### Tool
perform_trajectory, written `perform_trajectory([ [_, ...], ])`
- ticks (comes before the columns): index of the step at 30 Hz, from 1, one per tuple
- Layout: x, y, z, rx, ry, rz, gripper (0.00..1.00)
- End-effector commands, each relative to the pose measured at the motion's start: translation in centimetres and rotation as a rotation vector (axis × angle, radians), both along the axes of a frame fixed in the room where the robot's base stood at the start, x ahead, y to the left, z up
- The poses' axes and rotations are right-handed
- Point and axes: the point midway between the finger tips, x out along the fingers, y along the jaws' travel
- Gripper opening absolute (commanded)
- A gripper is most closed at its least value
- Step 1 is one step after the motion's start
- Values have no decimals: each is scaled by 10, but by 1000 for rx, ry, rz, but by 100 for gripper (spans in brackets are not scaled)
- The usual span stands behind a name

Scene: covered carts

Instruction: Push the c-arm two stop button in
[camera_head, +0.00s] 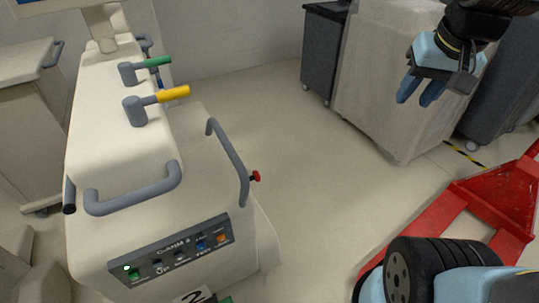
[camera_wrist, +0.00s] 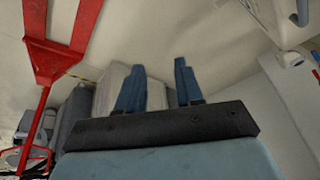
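The C-arm 2 cart (camera_head: 180,225) is a cream cart at the left of the head view, its front panel (camera_head: 172,252) marked C-ARM with several coloured buttons. A red knob-like button (camera_head: 256,176) sticks out from its right side, just by the grey side rail; I take it to be the stop button. My gripper (camera_head: 417,98) is at the upper right, well apart from the cart, fingers pointing down. The wrist view shows its two blue fingers (camera_wrist: 158,66) spread with nothing between them. I cannot make out the red button in the wrist view.
A red pallet-jack-like frame (camera_head: 487,205) lies at the right and also shows in the wrist view (camera_wrist: 62,55). Covered carts (camera_head: 385,75) stand behind my gripper. Another cart (camera_head: 25,130) is at the far left. The floor (camera_head: 310,170) right of the C-arm cart is clear.

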Motion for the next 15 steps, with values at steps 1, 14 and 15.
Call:
perform_trajectory([
  [1, 7, 2, -3, 11, 28, -7, 31],
  [14, 60, 26, -30, 107, 244, -69, 0],
  [15, 65, 28, -33, 115, 264, -75, 0],
])
